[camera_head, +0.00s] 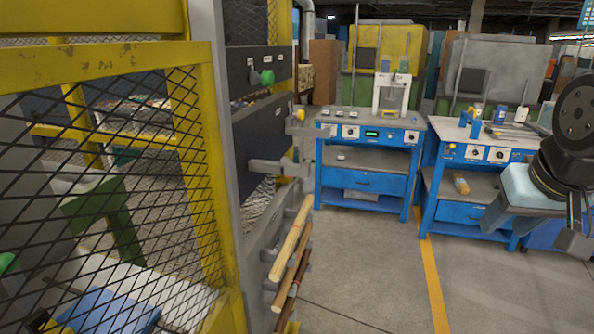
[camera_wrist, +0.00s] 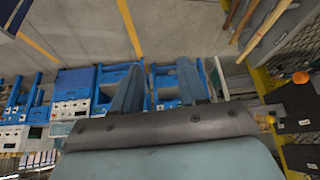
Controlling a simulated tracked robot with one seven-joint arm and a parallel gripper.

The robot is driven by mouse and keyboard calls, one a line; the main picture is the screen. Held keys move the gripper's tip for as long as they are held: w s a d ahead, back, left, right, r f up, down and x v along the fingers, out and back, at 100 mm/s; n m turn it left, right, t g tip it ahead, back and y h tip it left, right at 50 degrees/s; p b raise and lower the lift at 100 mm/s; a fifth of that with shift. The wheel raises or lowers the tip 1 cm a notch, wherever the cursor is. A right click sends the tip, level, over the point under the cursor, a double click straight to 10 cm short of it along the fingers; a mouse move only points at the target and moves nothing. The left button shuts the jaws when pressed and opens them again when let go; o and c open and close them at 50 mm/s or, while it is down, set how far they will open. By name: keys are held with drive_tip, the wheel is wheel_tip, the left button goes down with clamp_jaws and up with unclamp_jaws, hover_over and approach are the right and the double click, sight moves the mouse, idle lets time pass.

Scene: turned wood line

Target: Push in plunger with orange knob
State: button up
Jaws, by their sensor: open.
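In the wrist view, a round orange knob (camera_wrist: 300,77) shows at the right, on or beside a dark panel with white labels. I cannot clearly make out its plunger shaft or how far it stands out. In the head view, a small yellow-orange knob (camera_head: 300,114) shows at the edge of the dark panel unit; I cannot tell if it is the same knob. My gripper (camera_wrist: 158,85) is open and empty, its two fingers apart, well away from the orange knob. Part of my arm shows at the right edge of the head view.
A green knob (camera_head: 267,77) sits on the upper dark panel. Wooden rods (camera_head: 290,240) lean in a rack below. A yellow mesh guard (camera_head: 110,180) fills the left. Blue workbenches (camera_head: 365,184) stand behind. The grey floor between is clear.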

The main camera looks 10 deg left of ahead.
drive_tip(key=shift+o, duration=0.4)
drive_tip(key=shift+o, duration=1.5)
drive_tip(key=w+a+f+m+g+y, duration=0.4)
drive_tip(key=a+m, duration=0.1)
drive_tip(key=a, duration=0.5)
drive_tip(key=shift+w+f, duration=0.15)
drive_tip(key=shift+w, duration=0.1)
drive_tip(key=w+a+f+m+y, duration=0.3)
drive_tip(key=w+a+m+y, duration=1.25)
drive_tip(key=w, duration=0.45)
drive_tip(key=shift+m+h, duration=0.75)
drive_tip(key=a, duration=0.4)
drive_tip(key=w+a, duration=0.1)
drive_tip(key=a, duration=0.8)
drive_tip(key=shift+w, duration=0.15)
drive_tip(key=shift+c, duration=0.3)
clamp_jaws()
